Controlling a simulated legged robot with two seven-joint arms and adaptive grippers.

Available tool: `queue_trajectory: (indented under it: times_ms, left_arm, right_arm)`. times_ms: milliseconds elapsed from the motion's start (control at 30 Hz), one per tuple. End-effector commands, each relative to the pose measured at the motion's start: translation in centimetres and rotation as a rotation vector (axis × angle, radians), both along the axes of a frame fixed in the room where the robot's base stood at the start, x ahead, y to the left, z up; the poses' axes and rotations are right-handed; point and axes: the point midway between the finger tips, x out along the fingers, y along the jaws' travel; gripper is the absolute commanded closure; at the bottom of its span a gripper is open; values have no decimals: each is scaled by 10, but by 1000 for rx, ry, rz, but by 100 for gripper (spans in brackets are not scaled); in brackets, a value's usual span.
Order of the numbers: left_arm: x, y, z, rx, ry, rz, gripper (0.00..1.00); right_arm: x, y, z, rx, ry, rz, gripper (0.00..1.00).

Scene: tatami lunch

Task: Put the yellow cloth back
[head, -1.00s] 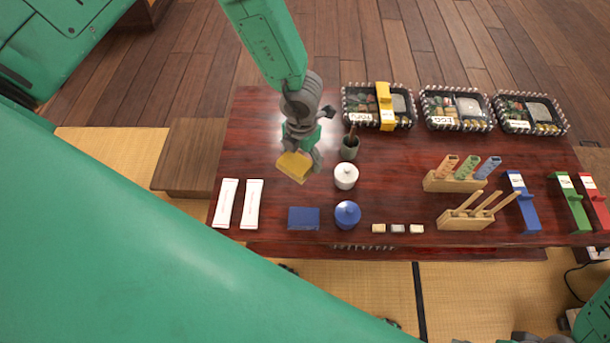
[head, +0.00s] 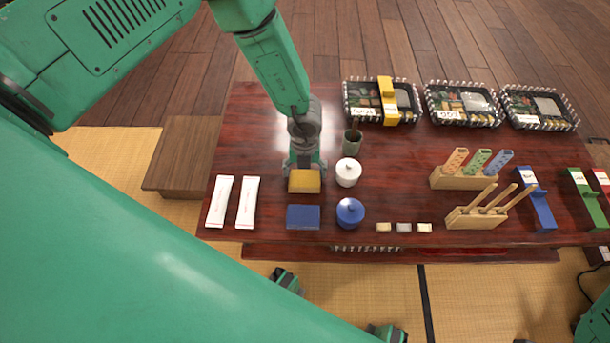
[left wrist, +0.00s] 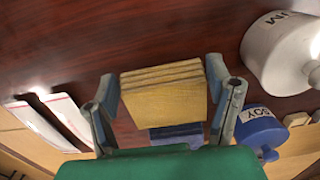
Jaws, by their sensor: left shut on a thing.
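The yellow cloth (head: 304,182) is a folded square pad. My left gripper (head: 304,170) is shut on it, with the arm pointing down over the left part of the table. In the left wrist view the cloth (left wrist: 165,92) sits between the two fingers (left wrist: 168,100), its folded layers showing. It lies level just behind the blue cloth (head: 303,217), which is partly hidden behind it in the wrist view. I cannot tell whether the yellow cloth touches the table. My right gripper is not in view.
A white lidded pot (head: 348,173) and a blue lidded pot (head: 350,213) stand close on the right. Two white paper packets (head: 233,203) lie on the left. A dark green cup (head: 352,143) stands behind. Lunch boxes (head: 461,103) line the far side of the red-brown table (head: 255,115).

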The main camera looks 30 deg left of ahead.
Motion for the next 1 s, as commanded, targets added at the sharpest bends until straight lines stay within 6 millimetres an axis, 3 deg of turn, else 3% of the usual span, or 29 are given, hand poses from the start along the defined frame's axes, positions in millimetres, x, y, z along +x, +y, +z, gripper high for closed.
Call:
queue_trajectory:
  times_ms: [67,333,367,400,433,767,1000]
  left_arm:
    - [1,0,-12,1,0,-1,54]
    - [0,0,-12,0,-1,-1,54]
    - [0,0,-12,0,-1,-1,23]
    - [0,0,-12,0,-1,-1,9]
    - [0,0,-12,0,-1,-1,6]
    - [1,0,-7,0,-2,-1,6]
    - [1,0,36,-1,-3,-1,6]
  right_arm:
    - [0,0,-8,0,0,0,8]
    - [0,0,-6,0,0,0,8]
    - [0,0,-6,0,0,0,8]
    - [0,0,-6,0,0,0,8]
    - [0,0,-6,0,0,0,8]
    - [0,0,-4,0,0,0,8]
    - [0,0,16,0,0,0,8]
